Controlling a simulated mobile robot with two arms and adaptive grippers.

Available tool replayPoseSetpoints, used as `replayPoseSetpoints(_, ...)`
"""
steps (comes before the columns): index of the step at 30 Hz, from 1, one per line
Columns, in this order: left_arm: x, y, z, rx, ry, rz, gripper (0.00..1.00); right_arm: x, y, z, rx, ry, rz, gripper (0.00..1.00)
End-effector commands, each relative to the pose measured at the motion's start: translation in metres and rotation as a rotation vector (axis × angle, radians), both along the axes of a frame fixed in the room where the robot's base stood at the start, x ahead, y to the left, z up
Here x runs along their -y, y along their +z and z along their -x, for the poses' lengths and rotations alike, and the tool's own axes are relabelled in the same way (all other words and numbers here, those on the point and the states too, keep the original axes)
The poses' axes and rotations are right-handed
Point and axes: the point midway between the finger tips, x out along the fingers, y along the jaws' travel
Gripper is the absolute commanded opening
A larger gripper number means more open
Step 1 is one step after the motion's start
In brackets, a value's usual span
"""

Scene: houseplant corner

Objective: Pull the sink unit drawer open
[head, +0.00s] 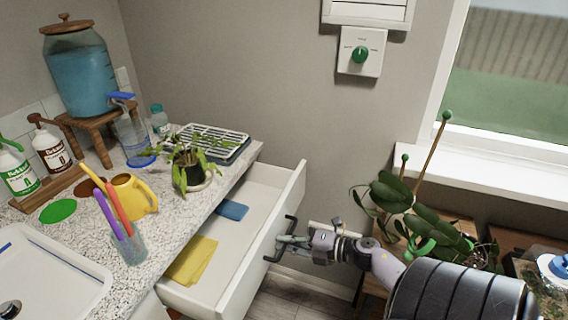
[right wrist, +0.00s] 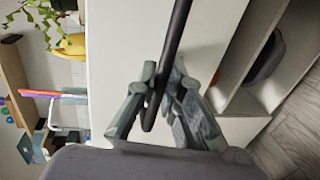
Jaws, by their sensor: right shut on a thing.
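The sink unit drawer (head: 288,203) is white and stands well out from under the speckled countertop. A yellow cloth (head: 192,260) and a blue cloth (head: 232,210) lie inside it. Its black bar handle (head: 268,258) is on the drawer front. My right gripper (head: 285,243) is at the handle, shut on it. In the right wrist view the fingers (right wrist: 160,95) close around the dark handle (right wrist: 176,45) in front of the white drawer front (right wrist: 125,50). My left gripper is not in view.
On the counter (head: 90,241) stand a potted plant (head: 188,165), a yellow watering can (head: 134,195), a cup of tools (head: 128,243) and a drying rack (head: 212,142). A large leafy plant (head: 405,200) is close beside my right arm.

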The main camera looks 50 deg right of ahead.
Motion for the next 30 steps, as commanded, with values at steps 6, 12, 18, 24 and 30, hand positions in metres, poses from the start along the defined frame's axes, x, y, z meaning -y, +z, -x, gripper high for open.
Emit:
replayPoseSetpoints(6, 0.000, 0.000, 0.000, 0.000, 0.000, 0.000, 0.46, 0.000, 0.000, 0.000, -0.001, -0.001, 0.001, 0.15)
replayPoseSetpoints(12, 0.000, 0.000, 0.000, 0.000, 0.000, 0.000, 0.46, 0.000, 0.000, 0.000, 0.000, 0.000, 0.000, 0.29)
replayPoseSetpoints(18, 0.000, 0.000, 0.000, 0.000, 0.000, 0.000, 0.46, 0.000, 0.000, 0.000, 0.000, 0.000, 0.000, 0.30)
replayPoseSetpoints(24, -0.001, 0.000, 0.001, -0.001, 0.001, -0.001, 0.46, 0.000, 0.007, 0.000, 0.001, 0.001, 0.002, 0.30)
replayPoseSetpoints(30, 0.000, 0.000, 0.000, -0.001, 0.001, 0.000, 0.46, 0.000, 0.042, 0.000, 0.003, 0.005, 0.005, 0.30)
